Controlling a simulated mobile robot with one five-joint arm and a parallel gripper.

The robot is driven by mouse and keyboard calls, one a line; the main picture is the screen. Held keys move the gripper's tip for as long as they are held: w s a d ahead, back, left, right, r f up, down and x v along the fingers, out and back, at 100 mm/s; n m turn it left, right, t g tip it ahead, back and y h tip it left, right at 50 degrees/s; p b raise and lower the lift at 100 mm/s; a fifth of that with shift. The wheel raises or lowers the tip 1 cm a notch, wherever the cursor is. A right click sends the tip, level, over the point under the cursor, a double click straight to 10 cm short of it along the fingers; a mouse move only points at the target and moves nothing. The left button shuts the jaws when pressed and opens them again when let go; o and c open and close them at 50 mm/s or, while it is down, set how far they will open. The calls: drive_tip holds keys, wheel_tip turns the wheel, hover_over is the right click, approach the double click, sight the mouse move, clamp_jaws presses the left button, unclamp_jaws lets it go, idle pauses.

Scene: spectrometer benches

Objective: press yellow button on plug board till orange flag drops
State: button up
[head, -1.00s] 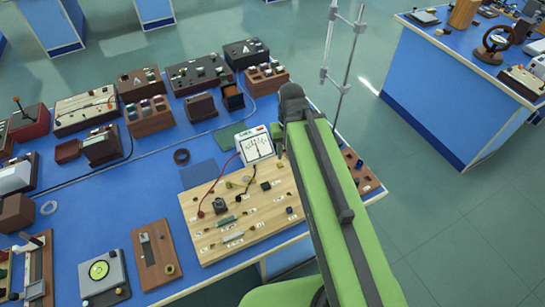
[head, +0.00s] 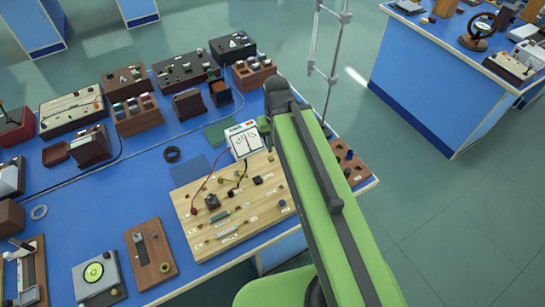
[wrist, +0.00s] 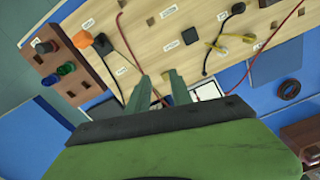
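The plug board (head: 195,222) is a pale wooden board on the blue bench, with sockets, wires and small parts; its right end is partly behind my arm. It also shows in the wrist view (wrist: 150,55). An orange piece (wrist: 82,39) stands near its edge beside a black knob; I cannot tell whether it is the flag. Small yellow parts (wrist: 222,44) sit on wires farther along; I cannot make out a clear yellow button. My gripper (wrist: 158,78) shows two fingers apart, empty, over the board's edge near the white meter. In the head view my arm hides it.
A white meter (head: 242,142) stands behind the board, wired to it. A brown block with coloured plugs (wrist: 48,62) is close beside the board. A metal stand (head: 330,50) rises behind my arm. Boxes line the back of the bench.

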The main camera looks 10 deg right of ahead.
clamp_jaws()
drive_tip(key=shift+a, duration=0.1)
idle(1.2)
